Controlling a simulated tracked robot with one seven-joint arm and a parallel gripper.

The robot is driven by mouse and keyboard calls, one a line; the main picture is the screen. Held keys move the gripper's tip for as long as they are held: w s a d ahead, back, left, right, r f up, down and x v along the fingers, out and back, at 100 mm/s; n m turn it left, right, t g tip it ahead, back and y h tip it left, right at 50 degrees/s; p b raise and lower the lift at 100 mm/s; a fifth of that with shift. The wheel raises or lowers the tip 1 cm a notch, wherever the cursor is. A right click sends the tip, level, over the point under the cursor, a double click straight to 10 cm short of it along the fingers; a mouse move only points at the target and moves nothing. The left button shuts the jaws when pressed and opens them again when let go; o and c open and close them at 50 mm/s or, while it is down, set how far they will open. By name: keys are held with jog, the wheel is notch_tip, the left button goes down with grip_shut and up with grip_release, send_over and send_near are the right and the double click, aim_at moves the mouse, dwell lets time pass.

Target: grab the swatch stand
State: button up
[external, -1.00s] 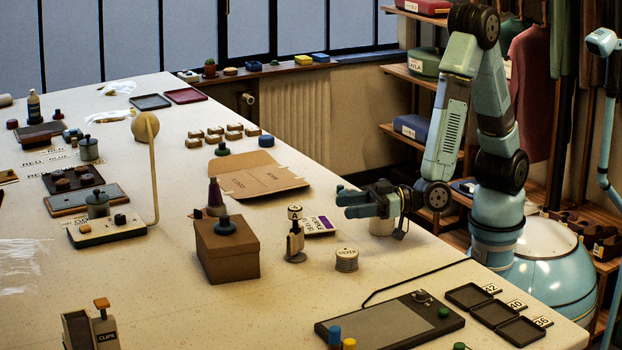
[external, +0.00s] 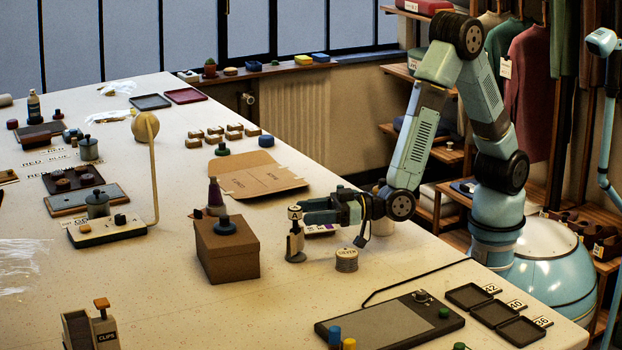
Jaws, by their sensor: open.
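A small upright stand (external: 296,246) with a pale labelled top and a round base is on the table, right of the brown box; it looks like the swatch stand. My gripper (external: 306,211) is open and level, pointing left, with its fingertips close to the upper part of the stand. I cannot tell whether the fingers are around the stand or only beside it. The stand is upright on the table.
The brown box (external: 228,255) with a dark knobbed piece on top stands close left of the stand. A round silver tin (external: 346,260) is close to its right. A cardboard folder (external: 262,177) lies behind. The table in front of the stand is clear.

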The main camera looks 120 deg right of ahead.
aim_at(295, 214)
jog(key=x, duration=0.4)
jog(key=shift+w+d+f, duration=0.1)
jog(key=shift+f, duration=0.05)
grip_shut()
dwell(0.5)
